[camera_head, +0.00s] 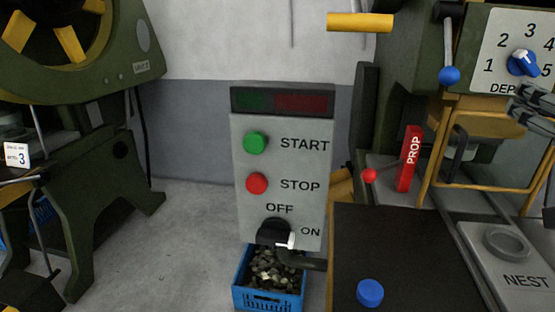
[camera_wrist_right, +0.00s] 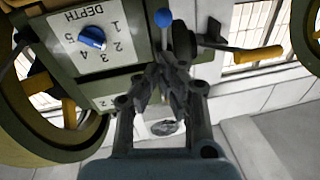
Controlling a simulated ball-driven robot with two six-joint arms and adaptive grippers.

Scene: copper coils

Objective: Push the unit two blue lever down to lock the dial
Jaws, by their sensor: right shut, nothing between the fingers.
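The blue ball of the lever (camera_head: 450,75) is at upper right in the head view, left of the dial plate. Its rod runs from a dark pivot above down to the ball. The ball also shows at the top of the right wrist view (camera_wrist_right: 163,18). The blue dial (camera_head: 524,63) with a white pointer sits on the plate marked DEPTH; it also shows in the wrist view (camera_wrist_right: 92,37). My right gripper (camera_head: 526,104) is shut and empty, at the right edge just below the dial plate, apart from the lever ball. My left gripper is out of view.
A grey control box (camera_head: 285,215) with START and STOP buttons stands in the middle. A blue crate (camera_head: 268,299) sits below it. A red PROP block (camera_head: 409,158), a red knob (camera_head: 369,175) and a NEST plate (camera_head: 480,240) lie below the lever. A yellow handle (camera_head: 360,22) juts out above left.

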